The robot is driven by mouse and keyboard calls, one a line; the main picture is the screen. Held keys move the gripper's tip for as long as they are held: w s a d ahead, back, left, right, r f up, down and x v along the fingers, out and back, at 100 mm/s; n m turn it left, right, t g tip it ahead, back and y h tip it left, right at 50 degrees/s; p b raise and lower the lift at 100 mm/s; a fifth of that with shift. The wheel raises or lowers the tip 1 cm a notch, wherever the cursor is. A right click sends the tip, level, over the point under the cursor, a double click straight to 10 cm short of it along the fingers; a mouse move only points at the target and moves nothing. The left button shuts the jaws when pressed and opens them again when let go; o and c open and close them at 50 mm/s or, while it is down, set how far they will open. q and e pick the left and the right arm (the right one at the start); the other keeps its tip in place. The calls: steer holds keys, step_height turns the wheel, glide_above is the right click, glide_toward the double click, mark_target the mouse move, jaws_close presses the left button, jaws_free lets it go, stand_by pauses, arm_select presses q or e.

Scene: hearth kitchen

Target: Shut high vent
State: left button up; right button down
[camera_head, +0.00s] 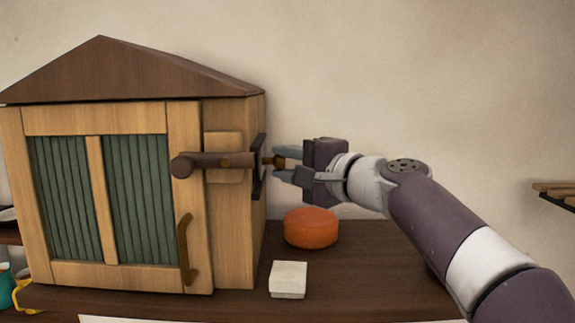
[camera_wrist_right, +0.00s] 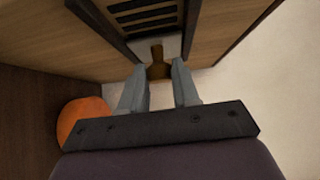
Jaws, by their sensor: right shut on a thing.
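The vent is a dark frame (camera_head: 259,168) on the right side wall of a wooden cabinet. My right gripper (camera_head: 275,163) comes in from the right, level with the knob. Its two grey fingers are shut on the knob, one on each side of it. The inside of the vent is mostly hidden in the head view. My left gripper is not in view.
The cabinet (camera_head: 234,240) has a closed green-panelled door (camera_head: 136,200) with a curved handle (camera_head: 185,250) and a wooden turning latch (camera_head: 213,161). A wall shelf (camera_head: 556,192) is at far right.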

steer(key=s+b, duration=0.2)
steer(key=s, duration=0.3)
steer(key=shift+s+f, duration=0.1)
steer(key=shift+s, duration=0.05)
steer(key=c, duration=0.8)
jaws_free()
steer(key=shift+s, duration=0.25)
steer(key=shift+w, duration=0.15)
